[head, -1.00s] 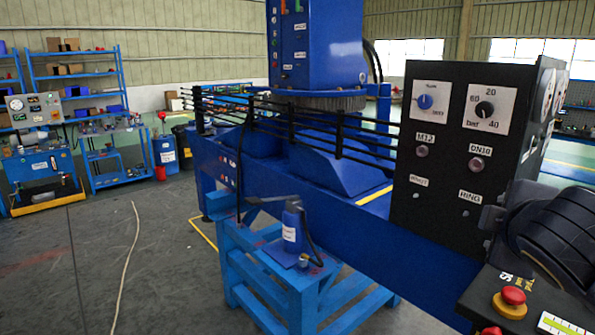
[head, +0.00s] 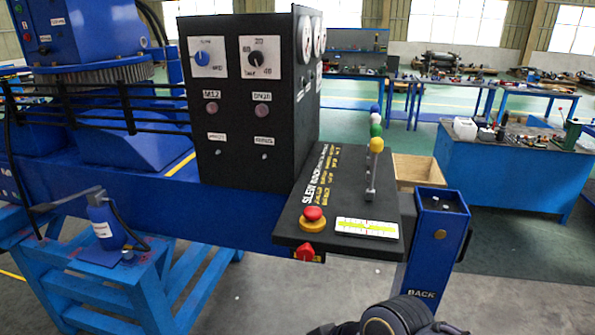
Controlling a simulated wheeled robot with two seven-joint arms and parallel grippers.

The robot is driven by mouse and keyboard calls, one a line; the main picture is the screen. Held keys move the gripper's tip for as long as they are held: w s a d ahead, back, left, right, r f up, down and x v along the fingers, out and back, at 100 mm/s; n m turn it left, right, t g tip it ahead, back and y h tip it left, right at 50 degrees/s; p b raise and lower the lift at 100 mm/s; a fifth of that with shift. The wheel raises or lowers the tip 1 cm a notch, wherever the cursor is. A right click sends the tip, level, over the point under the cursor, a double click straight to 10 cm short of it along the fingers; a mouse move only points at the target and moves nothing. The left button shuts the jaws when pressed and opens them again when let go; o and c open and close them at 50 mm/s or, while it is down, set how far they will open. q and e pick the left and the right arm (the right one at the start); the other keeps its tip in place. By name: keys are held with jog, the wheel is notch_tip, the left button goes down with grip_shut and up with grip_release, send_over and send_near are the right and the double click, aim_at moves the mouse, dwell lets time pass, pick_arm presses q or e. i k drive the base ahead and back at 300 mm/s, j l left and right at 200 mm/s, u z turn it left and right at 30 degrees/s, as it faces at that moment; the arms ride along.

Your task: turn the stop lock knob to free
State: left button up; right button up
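A small red knob (head: 305,251) sits on a yellow plate at the front edge of the black control console, just below the emergency stop. Its lettering is too small to read, so I cannot confirm that it is the stop lock knob or read its position. A red mushroom emergency stop button (head: 313,214) with a yellow collar is on the console top above it. Black rounded parts of my own arm show at the bottom edge, apart from the knob. No gripper fingers are visible in the head view.
The console (head: 290,233) carries a row of levers with coloured balls (head: 376,145) and a yellow-green label (head: 367,227). A black panel box (head: 250,100) with two dials stands behind it. A blue post (head: 440,235) stands to the right. The floor in front is open.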

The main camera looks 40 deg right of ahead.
aim_at(305, 253)
jog(key=z, duration=1.6)
